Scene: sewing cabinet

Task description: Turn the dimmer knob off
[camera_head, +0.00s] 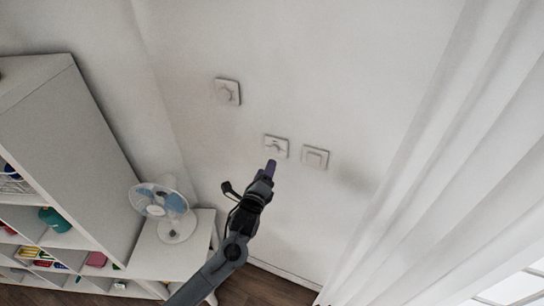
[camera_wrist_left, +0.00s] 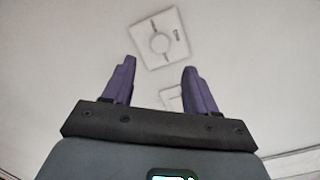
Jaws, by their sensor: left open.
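A white square wall plate with a round knob (camera_wrist_left: 161,43) shows in the left wrist view, beyond and above my fingertips. A second plate (camera_wrist_left: 171,97) shows partly between the fingers. In the head view, three small white plates are on the wall: one at upper left (camera_head: 227,91), one in the middle (camera_head: 276,146) and one at right (camera_head: 315,157). I cannot tell for sure which is the knob plate from the wrist view. My left gripper (camera_head: 271,164) is just below the middle plate. Its purple fingers (camera_wrist_left: 160,67) are open and empty, apparently apart from the knob.
A white shelf unit (camera_head: 70,120) stands at left, with a fan (camera_head: 160,205) on a low white cabinet (camera_head: 160,255) beside it. White curtains (camera_head: 440,170) hang at right. The wall around the plates is clear.

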